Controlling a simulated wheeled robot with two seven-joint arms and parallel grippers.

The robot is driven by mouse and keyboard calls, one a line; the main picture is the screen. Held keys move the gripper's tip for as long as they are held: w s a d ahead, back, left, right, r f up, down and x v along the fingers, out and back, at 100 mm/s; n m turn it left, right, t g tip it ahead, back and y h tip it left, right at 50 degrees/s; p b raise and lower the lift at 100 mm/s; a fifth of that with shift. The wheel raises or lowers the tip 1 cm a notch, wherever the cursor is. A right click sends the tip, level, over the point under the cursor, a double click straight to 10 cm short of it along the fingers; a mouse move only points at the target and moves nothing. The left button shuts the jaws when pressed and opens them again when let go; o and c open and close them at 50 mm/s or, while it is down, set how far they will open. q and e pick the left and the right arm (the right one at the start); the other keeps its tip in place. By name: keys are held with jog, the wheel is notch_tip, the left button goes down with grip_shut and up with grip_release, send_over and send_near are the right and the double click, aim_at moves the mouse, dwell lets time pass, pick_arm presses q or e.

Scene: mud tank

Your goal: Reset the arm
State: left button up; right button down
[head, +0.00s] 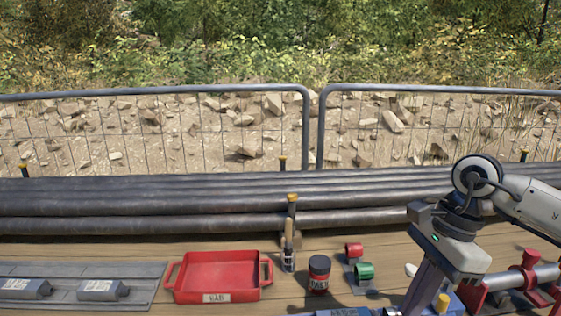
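My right arm comes in from the right edge. Its gripper (428,282) hangs over the right part of the wooden table and points down and a little left. The finger ends are low in the picture, over blue and yellow things, and I cannot tell how far apart they are or whether they hold anything. My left arm and gripper are not in view.
A grey mat (72,270) lies left. A red clamp (528,272) holds a pipe at right. Long dark pipes (150,206) run behind, before a wire fence.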

jog(key=s+a+f+m+g+y, duration=0.1)
jog(key=s+a+y, duration=0.25)
jog(key=a, duration=0.65)
jog(key=s+a+f+m+g+y, duration=0.1)
jog(key=s+a+f+m+y, duration=0.3)
jog(key=a, duration=0.6)
jog(key=w+a+r+m+t+y, duration=0.2)
jog(key=a+r+m+t+y, duration=0.45)
jog(key=m+y, duration=0.45)
jog(key=w+d+f+m+t+h, duration=0.1)
jog(key=d+f+m+t+h, duration=0.7)
jog(key=m, duration=0.6)
jog(key=w+d+f+m+t+h, duration=0.2)
jog(key=d+f+m+t+h, duration=0.3)
jog(key=f+m, duration=0.7)
jog(key=s+d+f+m+g+h, duration=0.3)
jog(key=s+d+f+m+g, duration=0.1)
jog(key=s+f, duration=0.4)
jog(key=s+d+f+m+g+h, duration=0.3)
jog(key=s+f+m+g, duration=0.1)
jog(key=s+f+m, duration=0.3)
jog(key=shift+s+d+f, duration=0.4)
jog(key=shift+s+f, duration=0.2)
jog(key=shift+s, duration=0.6)
